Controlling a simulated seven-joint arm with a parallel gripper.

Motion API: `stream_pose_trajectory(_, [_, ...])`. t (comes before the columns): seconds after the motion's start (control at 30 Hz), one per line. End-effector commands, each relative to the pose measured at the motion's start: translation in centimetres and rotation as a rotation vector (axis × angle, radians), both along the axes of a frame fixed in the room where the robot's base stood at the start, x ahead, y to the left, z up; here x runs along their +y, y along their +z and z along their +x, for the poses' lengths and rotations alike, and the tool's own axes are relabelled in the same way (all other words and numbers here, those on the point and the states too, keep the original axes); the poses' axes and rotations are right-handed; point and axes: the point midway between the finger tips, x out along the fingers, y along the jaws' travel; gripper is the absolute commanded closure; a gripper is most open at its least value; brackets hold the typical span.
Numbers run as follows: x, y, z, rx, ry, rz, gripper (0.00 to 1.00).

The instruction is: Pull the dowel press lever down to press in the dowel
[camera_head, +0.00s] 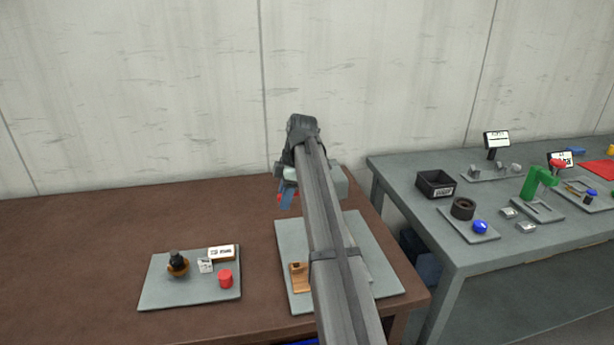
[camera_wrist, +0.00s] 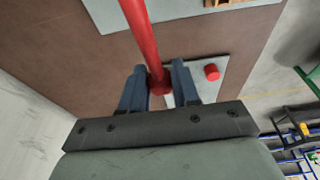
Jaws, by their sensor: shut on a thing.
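The red lever (camera_wrist: 141,30) runs in from the top of the wrist view and ends in a rounded red tip between my blue fingers. My gripper (camera_wrist: 159,77) is shut on the lever near that tip. In the head view my gripper (camera_head: 287,196) is above the back of a grey board, and only small bits of red show beside its blue finger. A wooden block (camera_head: 300,278) sits on the grey board (camera_head: 286,236). My arm hides most of the press, and I cannot make out the dowel.
On the brown table, a grey tray (camera_head: 160,296) at the left holds a red cylinder (camera_head: 225,279), a dark-topped round piece (camera_head: 177,263) and small white-labelled blocks. A grey bench (camera_head: 470,255) with several parts stands at the right, across a gap. A pale wall stands behind.

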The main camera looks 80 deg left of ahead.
Motion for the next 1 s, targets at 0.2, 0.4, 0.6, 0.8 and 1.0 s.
stream_pose_trajectory(0.2, [0.0, 0.1, 0.1, -0.003, -0.001, 0.000, 1.00])
stream_pose_trajectory(0.4, [0.0, 1.0, -0.1, -0.001, 0.001, 0.001, 1.00])
stream_pose_trajectory(0.6, [0.0, 2.4, -0.3, -0.001, 0.001, 0.001, 1.00])
stream_pose_trajectory(0.8, [0.0, 2.6, -0.3, 0.000, 0.001, 0.001, 1.00])
stream_pose_trajectory(1.0, [0.0, 2.7, -0.4, 0.001, 0.002, 0.001, 1.00])
